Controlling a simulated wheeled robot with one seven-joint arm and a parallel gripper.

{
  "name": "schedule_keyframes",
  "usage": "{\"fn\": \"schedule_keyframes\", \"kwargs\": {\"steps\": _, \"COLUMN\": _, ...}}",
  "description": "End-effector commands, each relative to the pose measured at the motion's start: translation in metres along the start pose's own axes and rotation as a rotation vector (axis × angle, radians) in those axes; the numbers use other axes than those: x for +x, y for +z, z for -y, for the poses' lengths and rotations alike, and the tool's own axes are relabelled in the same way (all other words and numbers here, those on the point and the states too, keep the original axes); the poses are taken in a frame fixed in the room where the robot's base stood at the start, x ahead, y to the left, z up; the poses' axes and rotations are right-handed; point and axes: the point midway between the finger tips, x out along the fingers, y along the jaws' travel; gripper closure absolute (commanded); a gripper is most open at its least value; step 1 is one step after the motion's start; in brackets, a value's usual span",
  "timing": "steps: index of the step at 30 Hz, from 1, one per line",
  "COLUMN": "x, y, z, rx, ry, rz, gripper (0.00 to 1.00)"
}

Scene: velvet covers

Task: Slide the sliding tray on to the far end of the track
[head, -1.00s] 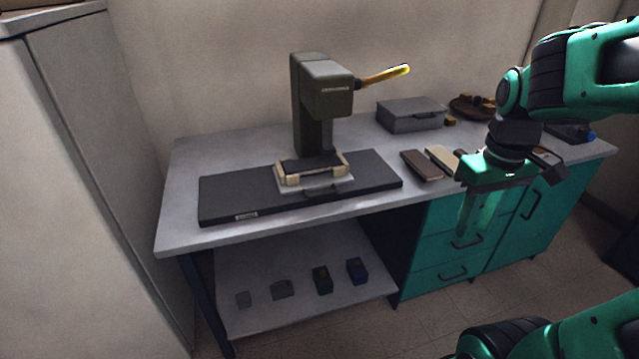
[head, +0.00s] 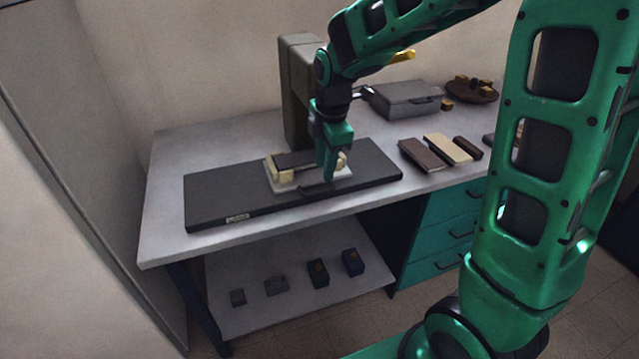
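The sliding tray (head: 345,175) is a light plate with cream blocks and a dark piece on top. It sits around the middle of the dark track (head: 225,195), a long flat base lying on the bench. The tray's dark front handle (head: 318,188) shows at its near edge. My gripper (head: 328,178) points down at the tray's front right side, with its fingertips close to the handle. I cannot tell whether the fingers touch the handle or how far apart they are. The gripper hides part of the tray's right side.
The press column (head: 298,95) stands behind the tray, partly hidden by my arm. A grey case (head: 405,98), a brown dish (head: 472,92) and several flat blocks (head: 447,149) lie on the right. The bench (head: 165,215) is bare at left. Small blocks (head: 318,272) stand on the lower shelf.

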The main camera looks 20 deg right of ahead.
Motion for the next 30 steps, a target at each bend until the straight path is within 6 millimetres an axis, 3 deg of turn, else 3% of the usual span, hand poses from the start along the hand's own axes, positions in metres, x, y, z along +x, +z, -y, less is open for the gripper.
{"fn": "schedule_keyframes", "kwargs": {"steps": 6, "x": 0.041, "y": 0.005, "z": 0.001, "rx": 0.009, "ry": -0.005, "rz": 0.002, "gripper": 0.71}}
{"fn": "schedule_keyframes", "kwargs": {"steps": 12, "x": 0.066, "y": 0.006, "z": 0.001, "rx": 0.01, "ry": -0.003, "rz": 0.002, "gripper": 0.71}}
{"fn": "schedule_keyframes", "kwargs": {"steps": 26, "x": 0.076, "y": 0.006, "z": 0.001, "rx": 0.011, "ry": 0.0, "rz": 0.001, "gripper": 0.71}}
{"fn": "schedule_keyframes", "kwargs": {"steps": 30, "x": 0.076, "y": 0.006, "z": 0.001, "rx": 0.011, "ry": 0.0, "rz": 0.001, "gripper": 1.0}}
